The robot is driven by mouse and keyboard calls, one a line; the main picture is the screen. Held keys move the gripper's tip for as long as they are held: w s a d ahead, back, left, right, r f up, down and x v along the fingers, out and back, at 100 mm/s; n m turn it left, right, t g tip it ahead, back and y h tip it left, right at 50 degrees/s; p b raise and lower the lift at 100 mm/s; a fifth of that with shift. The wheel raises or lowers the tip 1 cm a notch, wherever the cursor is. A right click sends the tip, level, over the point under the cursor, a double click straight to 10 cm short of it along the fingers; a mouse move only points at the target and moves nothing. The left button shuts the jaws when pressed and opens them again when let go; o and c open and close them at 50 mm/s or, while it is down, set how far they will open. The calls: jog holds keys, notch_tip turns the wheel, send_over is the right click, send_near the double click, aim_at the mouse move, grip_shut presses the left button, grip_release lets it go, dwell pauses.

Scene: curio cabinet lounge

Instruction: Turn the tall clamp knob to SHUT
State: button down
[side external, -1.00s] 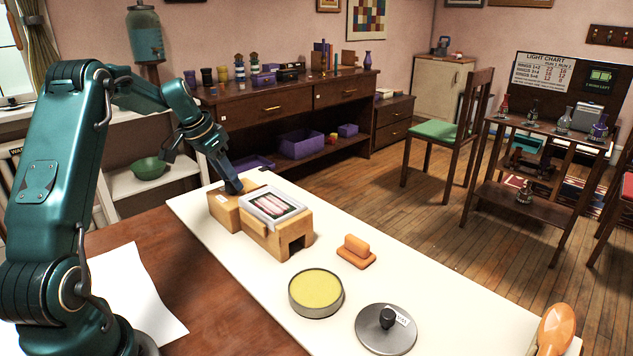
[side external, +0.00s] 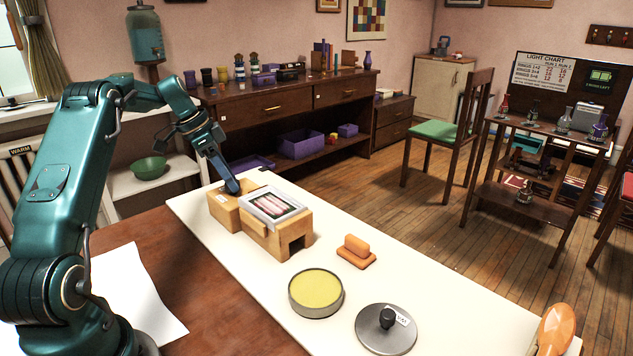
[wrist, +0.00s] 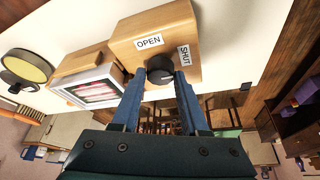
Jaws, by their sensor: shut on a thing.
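The dark clamp knob (wrist: 160,71) stands on a wooden block (wrist: 180,28), which also shows in the side view (side external: 222,211). In the wrist view, an OPEN label (wrist: 149,42) lies on the block above the knob and a SHUT label (wrist: 184,56) to its right. My gripper (wrist: 162,80) is shut on the knob, one blue finger on each side. In the side view, my gripper (side external: 232,187) reaches down to the block's top and hides the knob. I cannot make out which label the knob points to.
A framed panel (side external: 271,206) on a wooden stand (side external: 262,240) adjoins the block.

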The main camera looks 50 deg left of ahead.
jog(key=shift+s+f, duration=0.1)
jog(key=shift+c, duration=2.1)
grip_release()
jog(key=shift+v, duration=2.65)
